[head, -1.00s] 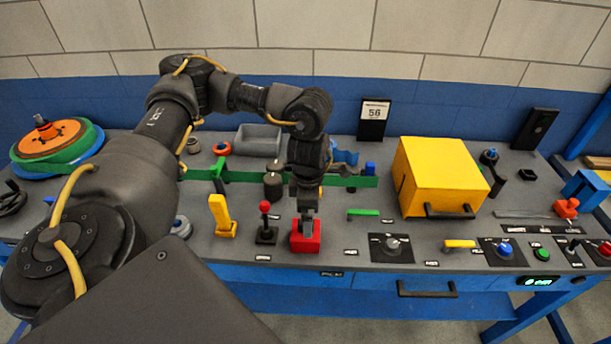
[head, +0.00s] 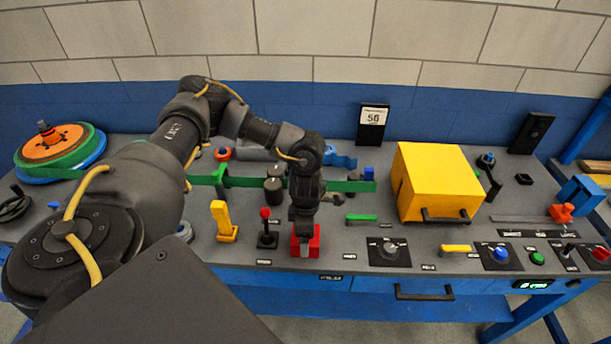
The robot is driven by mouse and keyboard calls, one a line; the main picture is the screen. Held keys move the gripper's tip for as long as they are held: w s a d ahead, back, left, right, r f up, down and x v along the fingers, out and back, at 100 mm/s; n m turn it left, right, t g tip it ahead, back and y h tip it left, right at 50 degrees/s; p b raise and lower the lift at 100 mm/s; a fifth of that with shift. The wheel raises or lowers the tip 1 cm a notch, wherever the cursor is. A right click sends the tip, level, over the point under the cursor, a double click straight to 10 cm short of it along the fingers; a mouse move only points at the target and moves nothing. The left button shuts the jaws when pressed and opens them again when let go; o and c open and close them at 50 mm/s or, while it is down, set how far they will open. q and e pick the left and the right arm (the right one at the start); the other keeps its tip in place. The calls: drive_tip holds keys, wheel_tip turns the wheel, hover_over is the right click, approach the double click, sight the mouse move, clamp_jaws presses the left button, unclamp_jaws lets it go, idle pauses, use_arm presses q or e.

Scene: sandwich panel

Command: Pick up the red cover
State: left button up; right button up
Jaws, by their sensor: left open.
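The red cover (head: 314,246) is a small red block-like piece on the grey bench top near its front edge. My left gripper (head: 303,238) points straight down over it, with its fingertips at the cover and overlapping it in the head view. The jaws are open; the gripper hides the middle of the cover. Whether the fingers touch the cover cannot be told. My right gripper is not in view.
A red-knobbed lever (head: 266,230) and a yellow lever (head: 221,221) stand just left of the cover. A black dial panel (head: 389,254) and a yellow box (head: 437,180) are to the right. A green bar (head: 345,186) runs behind my left gripper.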

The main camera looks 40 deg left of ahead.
use_arm(q)
drive_tip(key=shift+a+f, duration=0.1)
drive_tip(key=shift+f, duration=1.2)
drive_tip(key=c, duration=1.1)
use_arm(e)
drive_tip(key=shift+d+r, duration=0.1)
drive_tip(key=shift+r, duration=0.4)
use_arm(q)
drive_tip(key=shift+r, duration=0.2)
drive_tip(key=shift+r, duration=0.25)
wheel_tip(320, 180, up, 2)
drive_tip(key=shift+w+r, duration=0.1)
drive_tip(key=s+d+r+p, duration=0.1)
drive_tip(key=s+d+r, duration=0.2)
drive_tip(key=s+r, duration=0.2)
drive_tip(key=s+d+r+p, duration=0.2)
drive_tip(key=s+d+r, duration=0.1)
drive_tip(key=s+r, duration=0.2)
drive_tip(key=s, duration=0.2)
drive_tip(key=shift+s+d, duration=0.25)
drive_tip(key=shift+s, duration=0.05)
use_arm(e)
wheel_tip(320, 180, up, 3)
